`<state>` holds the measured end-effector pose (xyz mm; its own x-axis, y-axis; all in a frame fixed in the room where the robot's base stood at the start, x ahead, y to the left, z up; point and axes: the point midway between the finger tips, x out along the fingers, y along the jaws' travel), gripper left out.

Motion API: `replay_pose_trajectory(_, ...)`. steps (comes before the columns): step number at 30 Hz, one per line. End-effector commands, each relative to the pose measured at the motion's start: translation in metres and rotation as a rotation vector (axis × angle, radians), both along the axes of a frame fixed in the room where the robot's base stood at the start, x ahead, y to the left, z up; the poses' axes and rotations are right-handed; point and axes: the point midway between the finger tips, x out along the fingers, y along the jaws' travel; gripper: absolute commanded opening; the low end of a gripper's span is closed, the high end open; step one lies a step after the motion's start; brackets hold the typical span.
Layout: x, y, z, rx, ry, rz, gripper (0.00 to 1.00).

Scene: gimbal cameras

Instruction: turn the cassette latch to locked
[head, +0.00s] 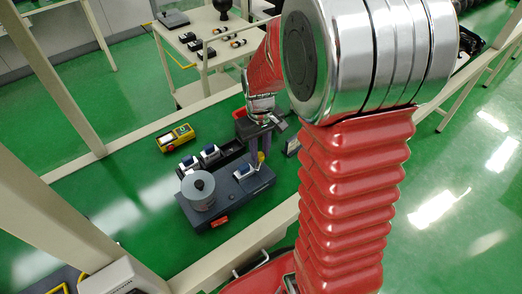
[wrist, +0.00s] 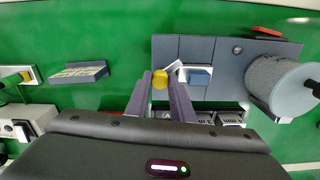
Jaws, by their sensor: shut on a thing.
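The dark grey fixture (head: 228,205) lies on the green surface in the head view and also shows in the wrist view (wrist: 226,52). A blue-and-white cassette (wrist: 199,76) sits in it, near its left edge in the wrist view. A yellow knob (wrist: 160,78), which appears to be the latch handle, is just left of the cassette beside a white lever-like piece (wrist: 173,67). My gripper (wrist: 160,84) has its purple fingers on either side of the knob and is shut on it. In the head view, my gripper (head: 263,148) is small and partly hidden.
A grey cylinder (head: 198,190) stands on the fixture. Blue-topped cassettes (head: 209,151) sit in a dark tray behind it. A yellow meter (head: 175,138) lies further back left. A flat block (wrist: 80,72) stands left of my gripper, with open green between.

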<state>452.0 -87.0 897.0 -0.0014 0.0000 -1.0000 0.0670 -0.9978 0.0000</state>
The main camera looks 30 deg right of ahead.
Motion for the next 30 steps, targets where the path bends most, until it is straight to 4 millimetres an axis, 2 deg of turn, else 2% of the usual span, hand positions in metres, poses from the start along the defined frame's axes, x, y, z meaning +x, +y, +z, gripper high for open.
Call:
replay_pose_trajectory(18, 0.0033, -0.0005, 0.0019, 0.0, -0.01, -0.538, 0.0)
replay_pose_trajectory(30, 0.0036, -0.0004, 0.0021, 0.001, -0.011, -0.671, 0.0)
